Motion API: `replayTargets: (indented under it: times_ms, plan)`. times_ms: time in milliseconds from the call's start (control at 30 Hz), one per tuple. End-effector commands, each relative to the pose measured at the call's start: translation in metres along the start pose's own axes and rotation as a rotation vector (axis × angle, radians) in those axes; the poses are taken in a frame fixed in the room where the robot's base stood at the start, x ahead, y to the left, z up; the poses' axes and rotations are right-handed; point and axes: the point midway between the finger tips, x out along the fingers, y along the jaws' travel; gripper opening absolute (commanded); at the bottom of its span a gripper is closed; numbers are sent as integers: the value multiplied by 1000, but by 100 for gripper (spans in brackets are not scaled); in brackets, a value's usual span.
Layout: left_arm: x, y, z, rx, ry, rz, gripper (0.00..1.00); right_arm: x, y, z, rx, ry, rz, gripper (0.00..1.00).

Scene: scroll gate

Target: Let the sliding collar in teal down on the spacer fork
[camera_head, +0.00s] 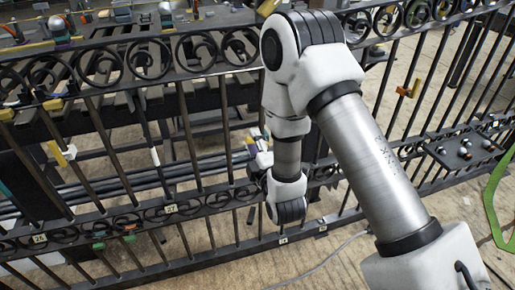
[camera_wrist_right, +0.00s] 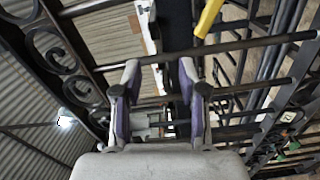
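My right gripper (camera_head: 254,143) is at the gate bars near the picture's middle, with its purple finger pads partly showing beyond my arm. In the right wrist view the right gripper (camera_wrist_right: 159,72) is open, its two fingers apart, with dark bars behind and between them. I see no hold on a collar. I cannot make out a teal sliding collar or the spacer fork for certain. Small green-teal pieces (camera_head: 98,246) sit at the lower rail on the left. A yellow piece (camera_head: 62,153) and a white collar (camera_head: 155,157) are on bars at left. My left gripper is out of view.
The black scroll gate (camera_head: 185,110) spans the view, with close upright bars and ringed rails. A dark plate (camera_head: 462,151) with knobs and a green loop (camera_head: 492,205) lie further right. Wooden floor shows in front.

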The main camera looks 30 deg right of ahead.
Motion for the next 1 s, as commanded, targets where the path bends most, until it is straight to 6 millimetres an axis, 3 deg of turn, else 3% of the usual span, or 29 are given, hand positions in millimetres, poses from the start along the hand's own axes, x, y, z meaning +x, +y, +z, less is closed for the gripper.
replayTargets:
  times_ms: [100,200,433,467,567,600,767,900,1000]
  plan:
    - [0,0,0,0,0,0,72,-21,-1,0,-2,0,-4,42]
    - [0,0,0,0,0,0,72,-30,-1,0,-2,0,-2,42]
    - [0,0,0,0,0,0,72,-31,0,0,0,0,0,42]
    - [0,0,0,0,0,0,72,-31,0,0,0,0,0,35]
    - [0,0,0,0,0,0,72,-31,-1,0,40,-1,-1,0]
    - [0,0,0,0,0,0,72,-31,-2,0,89,-2,-10,0]
    - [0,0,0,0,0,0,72,-34,-28,-7,499,8,-143,0]
    - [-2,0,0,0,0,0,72,-37,-41,5,1068,-81,-284,0]
    - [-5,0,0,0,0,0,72,-38,-32,21,1511,-169,-337,0]
